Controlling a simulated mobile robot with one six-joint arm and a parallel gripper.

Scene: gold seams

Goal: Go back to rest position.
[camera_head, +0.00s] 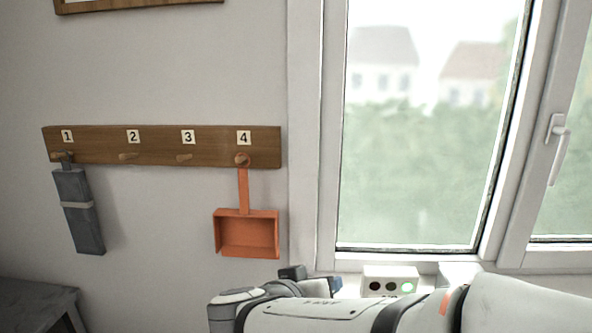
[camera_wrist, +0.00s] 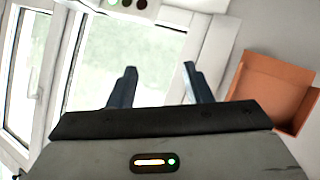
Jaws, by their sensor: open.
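My gripper (camera_wrist: 158,86) shows in the wrist view with its two dark fingers apart and nothing between them. In the head view, my white arm reaches in from the lower right, and the gripper end is mostly hidden behind the wrist, below the window. An orange dustpan (camera_head: 247,234) hangs from peg 4 of the wooden rail, to the upper left of my arm. The dustpan also shows at the right of the wrist view (camera_wrist: 270,88), apart from the fingers.
The wooden rail (camera_head: 210,158) has pegs numbered 1 to 4; pegs 2 and 3 are bare. A grey strapped item (camera_head: 82,222) hangs at peg 1. A white box with three lights (camera_head: 391,281), the right one green, stands by the window. A dark table (camera_head: 38,297) is lower left.

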